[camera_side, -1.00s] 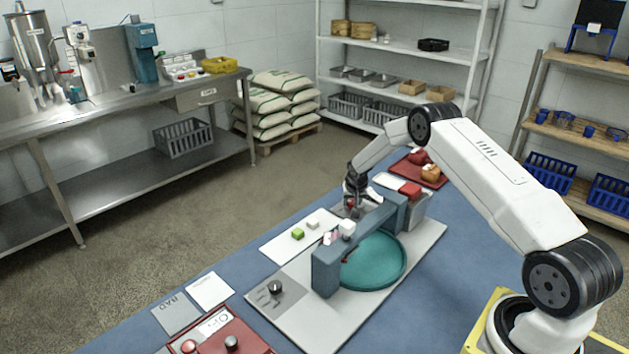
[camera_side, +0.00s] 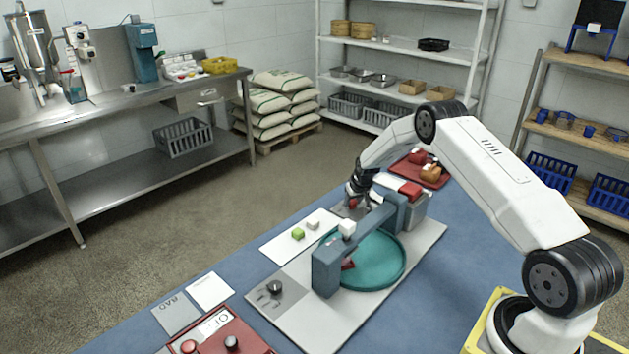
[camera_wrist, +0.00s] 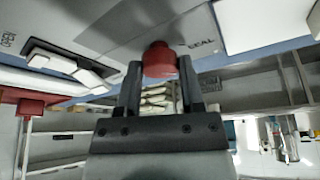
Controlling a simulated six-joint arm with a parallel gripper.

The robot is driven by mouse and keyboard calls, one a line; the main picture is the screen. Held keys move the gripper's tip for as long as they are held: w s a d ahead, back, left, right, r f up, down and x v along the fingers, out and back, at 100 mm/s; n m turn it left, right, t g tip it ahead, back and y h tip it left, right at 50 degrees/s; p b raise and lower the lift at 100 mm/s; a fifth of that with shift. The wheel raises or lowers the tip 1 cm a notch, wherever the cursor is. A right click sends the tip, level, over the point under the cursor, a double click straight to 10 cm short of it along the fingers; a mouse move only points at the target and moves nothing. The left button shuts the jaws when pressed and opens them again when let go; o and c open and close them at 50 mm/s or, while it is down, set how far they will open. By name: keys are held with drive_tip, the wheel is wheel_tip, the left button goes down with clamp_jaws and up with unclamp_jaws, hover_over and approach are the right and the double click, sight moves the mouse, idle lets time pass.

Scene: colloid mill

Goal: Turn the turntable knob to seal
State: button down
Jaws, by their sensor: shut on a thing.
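My gripper (camera_side: 354,198) is at the far end of the blue-grey bridge (camera_side: 327,268), shut on a red knob (camera_wrist: 160,60). In the wrist view the knob sits between the two dark fingers (camera_wrist: 160,78), with the word SEAL printed on the grey panel beside it. The knob's pointing direction cannot be read. The teal turntable (camera_side: 388,268) lies flat under the bridge. A dark red piece (camera_side: 347,264) shows beneath the bridge over the turntable's left edge. A dark round knob (camera_side: 275,287) stands at the near end of the grey base plate (camera_side: 318,323).
A white block (camera_side: 347,228) sits on the bridge. A white board (camera_side: 280,250) left of it holds a green cube (camera_side: 298,233) and a pale cube (camera_side: 313,225). A red tray (camera_side: 432,180) lies beyond. White and grey cards lie on the blue table near the front.

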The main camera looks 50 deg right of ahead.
drive_tip(key=shift+n, duration=0.4)
drive_tip(key=shift+c, duration=1.1)
unclamp_jaws()
drive_tip(key=shift+a+m+g+h, duration=0.1)
drive_tip(key=shift+m+g+h, duration=0.15)
drive_tip(key=shift+m, duration=0.85)
drive_tip(key=shift+a+m+g+h, duration=0.15)
drive_tip(key=shift+m+h, duration=0.2)
drive_tip(key=shift+m, duration=0.75)
drive_tip(key=v, duration=0.8)
drive_tip(key=s+a+r+n, duration=0.1)
drive_tip(key=s+a+r, duration=0.2)
drive_tip(key=a, duration=0.3)
drive_tip(key=s+a+r+n+y, duration=0.1)
drive_tip(key=s+a+r+n, duration=0.1)
drive_tip(key=a, duration=0.4)
drive_tip(key=s+a+r+n+y, duration=0.1)
drive_tip(key=s+a+r+n, duration=0.1)
drive_tip(key=s+a+r, duration=0.2)
drive_tip(key=shift+s+a+r, duration=0.1)
drive_tip(key=shift+s+a, duration=0.3)
drive_tip(key=shift+a, duration=0.25)
drive_tip(key=shift+s+a, duration=0.35)
drive_tip(key=shift+a, duration=0.25)
drive_tip(key=shift+s+a+r, duration=0.2)
drive_tip(key=shift+s+a, duration=0.4)
drive_tip(key=shift+s, duration=0.1)
